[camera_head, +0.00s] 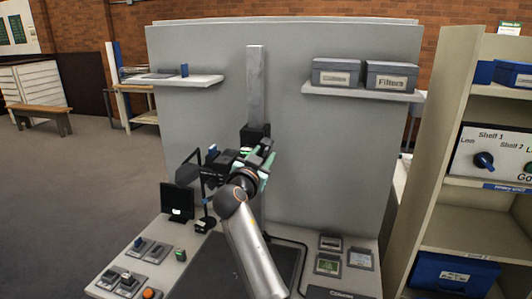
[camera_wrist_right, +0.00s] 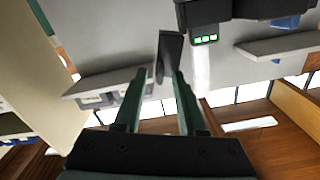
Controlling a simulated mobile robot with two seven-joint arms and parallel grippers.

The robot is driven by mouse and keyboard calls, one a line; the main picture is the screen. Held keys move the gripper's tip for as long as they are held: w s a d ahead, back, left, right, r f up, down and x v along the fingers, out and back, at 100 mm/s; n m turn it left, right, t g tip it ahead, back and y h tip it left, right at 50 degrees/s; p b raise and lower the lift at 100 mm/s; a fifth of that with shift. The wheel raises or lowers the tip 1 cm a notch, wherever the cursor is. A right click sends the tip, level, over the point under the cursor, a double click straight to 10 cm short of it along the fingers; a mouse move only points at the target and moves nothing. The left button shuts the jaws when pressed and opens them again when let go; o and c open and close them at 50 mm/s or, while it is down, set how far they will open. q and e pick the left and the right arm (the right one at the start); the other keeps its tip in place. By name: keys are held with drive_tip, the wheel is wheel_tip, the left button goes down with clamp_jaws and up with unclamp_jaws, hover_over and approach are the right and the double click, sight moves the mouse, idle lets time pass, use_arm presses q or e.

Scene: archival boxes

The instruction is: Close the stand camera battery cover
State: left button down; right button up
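The stand camera (camera_head: 216,172) is a dark body on the grey upright post, partly hidden behind my right gripper in the head view. In the right wrist view its dark housing (camera_wrist_right: 243,8) is at the top, with green-lit cells (camera_wrist_right: 205,39) showing at its lower face. A dark flap, apparently the battery cover (camera_wrist_right: 170,50), stands out beside the housing, open. My right gripper (camera_wrist_right: 159,76) is open, its two green fingers apart, with the flap's lower end between or just beyond their tips; contact cannot be told. It also shows in the head view (camera_head: 262,160). My left gripper is not in view.
The grey post (camera_head: 256,80) rises behind the camera against a grey panel. A small black monitor (camera_head: 177,201) stands on the bench at left, near several small switch units. Shelf boxes (camera_head: 337,74) are at upper right. A tall shelf unit (camera_head: 437,200) stands at far right.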

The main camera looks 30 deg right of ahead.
idle(0.4)
clamp_jaws()
idle(0.4)
